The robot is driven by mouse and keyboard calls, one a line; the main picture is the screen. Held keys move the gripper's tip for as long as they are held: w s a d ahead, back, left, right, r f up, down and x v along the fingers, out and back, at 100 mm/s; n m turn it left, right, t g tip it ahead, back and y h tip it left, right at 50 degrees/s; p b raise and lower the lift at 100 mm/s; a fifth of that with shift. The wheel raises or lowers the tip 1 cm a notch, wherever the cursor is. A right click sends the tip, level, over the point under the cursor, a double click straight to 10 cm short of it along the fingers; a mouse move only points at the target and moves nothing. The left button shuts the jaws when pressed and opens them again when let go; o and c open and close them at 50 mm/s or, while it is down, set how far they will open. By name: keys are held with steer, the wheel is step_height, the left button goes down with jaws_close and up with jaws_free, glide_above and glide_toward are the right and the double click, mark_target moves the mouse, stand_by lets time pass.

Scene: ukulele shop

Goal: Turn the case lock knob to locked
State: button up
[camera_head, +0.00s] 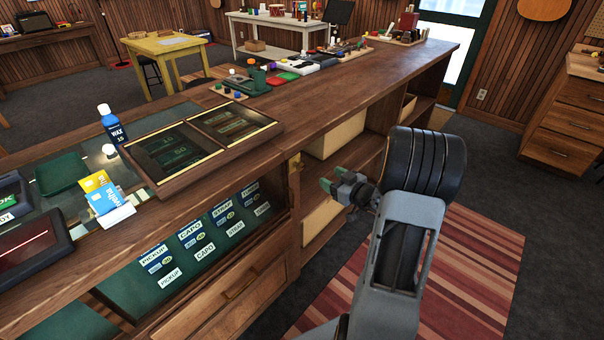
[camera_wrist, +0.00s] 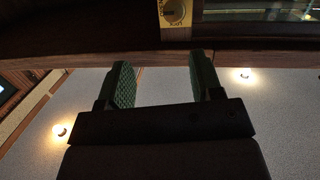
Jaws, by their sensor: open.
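The case lock knob (camera_wrist: 174,11) is a round dark knob on a brass plate at the top of the wrist view, with lettering too small to read fully. In the head view the brass lock plate (camera_head: 294,165) shows on the counter's edge, right of the case with pickup and capo labels. My gripper (camera_wrist: 160,75) is open with green pads, nothing between them. In the wrist view the knob lies beyond the fingertips, above and between them, apart from them. In the head view my gripper (camera_head: 328,187) is right of the lock plate, in front of the shelves.
The wooden counter (camera_head: 330,95) runs along my left side, with open shelves below. On it stand a wax bottle (camera_head: 112,124), a card holder (camera_head: 113,213) and a framed panel (camera_head: 165,150). A striped rug (camera_head: 460,265) covers the floor on the right.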

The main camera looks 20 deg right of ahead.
mark_target(301, 167)
steer(key=w+a, duration=0.2)
steer(key=w, duration=0.1)
steer(key=w+a+f+y, duration=0.1)
steer(key=w, duration=0.3)
steer(key=w+a+y, duration=0.1)
steer(key=w+a, duration=0.1)
steer(key=w, duration=0.1)
steer(key=shift+w+a+f+t, duration=0.3)
steer(key=shift+w+a+f, duration=0.05)
steer(key=shift+c, duration=0.2)
steer(key=c, duration=0.9)
steer(key=shift+o, duration=0.2)
steer(key=shift+n, duration=0.3)
